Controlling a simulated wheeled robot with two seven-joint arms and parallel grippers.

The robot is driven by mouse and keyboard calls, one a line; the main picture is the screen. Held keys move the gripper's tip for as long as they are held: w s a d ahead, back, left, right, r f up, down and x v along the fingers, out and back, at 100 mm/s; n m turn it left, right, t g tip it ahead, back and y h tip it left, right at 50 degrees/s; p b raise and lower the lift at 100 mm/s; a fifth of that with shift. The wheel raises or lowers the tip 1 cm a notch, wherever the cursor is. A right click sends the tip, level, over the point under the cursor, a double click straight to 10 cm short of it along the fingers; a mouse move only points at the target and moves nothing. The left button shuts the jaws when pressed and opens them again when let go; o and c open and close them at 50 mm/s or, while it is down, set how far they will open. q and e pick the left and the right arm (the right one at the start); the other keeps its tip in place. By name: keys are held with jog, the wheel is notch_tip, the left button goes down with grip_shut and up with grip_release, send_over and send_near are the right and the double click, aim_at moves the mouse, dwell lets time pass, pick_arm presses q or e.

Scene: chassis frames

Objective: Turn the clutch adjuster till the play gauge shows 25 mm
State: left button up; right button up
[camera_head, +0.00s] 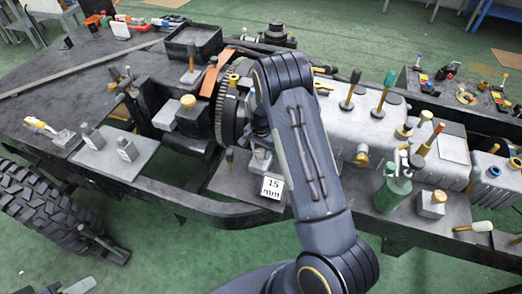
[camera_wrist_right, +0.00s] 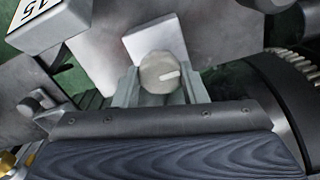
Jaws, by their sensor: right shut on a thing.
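The play gauge (camera_head: 272,187) is a small white plate reading 15 mm on the near side of the chassis. Part of it also shows upside down at the top left of the right wrist view (camera_wrist_right: 38,12). The clutch adjuster (camera_wrist_right: 160,73) is a round grey knob with a pale pointer line on its face. My right gripper (camera_wrist_right: 161,84) is shut on the adjuster, with one finger on each side of it. In the head view my right arm hides the adjuster and most of the gripper. My left gripper is in neither view.
A toothed flywheel (camera_head: 226,108) stands just beside my right arm. A green bottle (camera_head: 393,192) and a grey block with a brass knob (camera_head: 432,203) are to the right. A grey plate with two small blocks (camera_head: 117,152) lies to the left.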

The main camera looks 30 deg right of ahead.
jog(key=shift+f+n+b, duration=0.15)
jog(key=shift+n+b, duration=1)
jog(key=shift+n, duration=0.05)
jog(key=n+b, duration=0.3)
jog(key=n, duration=0.1)
jog(key=shift+n, duration=0.3)
jog(key=n+b, duration=0.2)
jog(key=n, duration=0.2)
jog(key=shift+n, duration=0.3)
jog(key=shift+a+r+n+b, duration=0.15)
jog(key=shift+n+b, duration=0.6)
jog(key=shift+n, duration=1.25)
jog(key=o, duration=1)
jog(key=shift+c, duration=0.2)
